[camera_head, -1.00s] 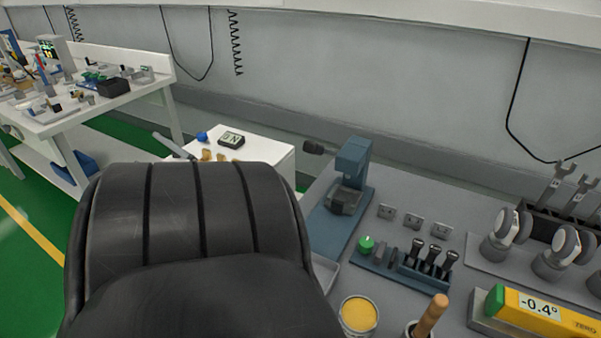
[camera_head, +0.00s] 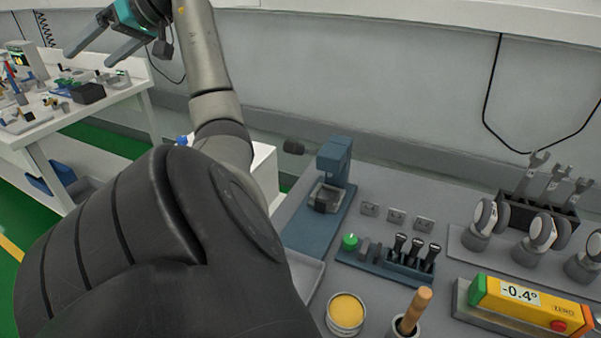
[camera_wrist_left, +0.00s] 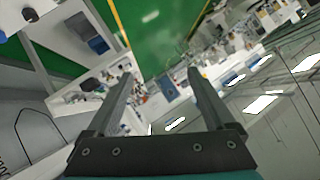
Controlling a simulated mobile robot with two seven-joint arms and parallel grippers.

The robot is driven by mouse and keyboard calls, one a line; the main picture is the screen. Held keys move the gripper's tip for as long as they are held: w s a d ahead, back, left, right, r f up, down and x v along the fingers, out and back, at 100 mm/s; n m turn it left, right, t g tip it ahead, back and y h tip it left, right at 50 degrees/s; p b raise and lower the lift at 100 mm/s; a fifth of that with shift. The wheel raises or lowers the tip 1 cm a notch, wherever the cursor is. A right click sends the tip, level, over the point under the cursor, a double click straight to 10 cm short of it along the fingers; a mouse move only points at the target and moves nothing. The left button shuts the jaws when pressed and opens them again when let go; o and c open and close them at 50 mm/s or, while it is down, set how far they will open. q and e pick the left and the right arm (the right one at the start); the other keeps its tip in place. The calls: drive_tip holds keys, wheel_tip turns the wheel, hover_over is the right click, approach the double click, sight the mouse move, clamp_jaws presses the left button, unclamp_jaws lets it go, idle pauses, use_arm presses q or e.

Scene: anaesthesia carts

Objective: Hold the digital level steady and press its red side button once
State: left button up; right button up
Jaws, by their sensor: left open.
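The digital level (camera_head: 530,303) is a yellow bar with a green left end and a display reading -0.4°. It lies on a grey base at the lower right of the head view. Its red button (camera_head: 558,325) shows on the front face near the right end. My left gripper (camera_head: 88,52) is raised at the upper left, far from the level, open and empty. Its two parted fingers also show in the left wrist view (camera_wrist_left: 158,82), with nothing between them. My right gripper is not in view.
On the grey bench stand a blue press-like device (camera_head: 332,180), a blue tool rack (camera_head: 392,258), a tin of yellow material (camera_head: 346,313) and a wooden-handled tool in a cup (camera_head: 412,308). Grey clamps (camera_head: 540,232) stand behind the level. A white table (camera_head: 60,125) is at far left.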

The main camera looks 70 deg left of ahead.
use_arm(q)
drive_tip(key=w+a+f+m+t+y, duration=0.1)
drive_tip(key=w+f+m+t+y, duration=0.2)
drive_tip(key=w, duration=0.7)
drive_tip(key=w+a+f+m+t, duration=0.15)
drive_tip(key=w+m, duration=0.25)
drive_tip(key=w, duration=0.5)
drive_tip(key=w+a+f+m+t+y, duration=0.1)
drive_tip(key=w+f+m+t+y, duration=0.2)
drive_tip(key=w, duration=0.7)
drive_tip(key=w+d+f+m+t+h, duration=0.1)
drive_tip(key=w+d+f+m+t, duration=0.2)
drive_tip(key=w+d, duration=0.5)
drive_tip(key=w+d+m+t+h, duration=0.25)
drive_tip(key=w+d+m, duration=0.2)
drive_tip(key=w, duration=0.85)
drive_tip(key=w+d+f+m+t+h, duration=0.25)
drive_tip(key=w+d+m, duration=0.35)
drive_tip(key=w+d, duration=0.4)
drive_tip(key=m+g+h, duration=0.4)
drive_tip(key=m+h, duration=0.1)
drive_tip(key=m, duration=0.6)
hover_over(515, 292)
wheel_tip(515, 292, down, 9)
wheel_tip(515, 292, down, 15)
drive_tip(key=shift+r, duration=0.1)
drive_tip(key=shift+c, duration=0.2)
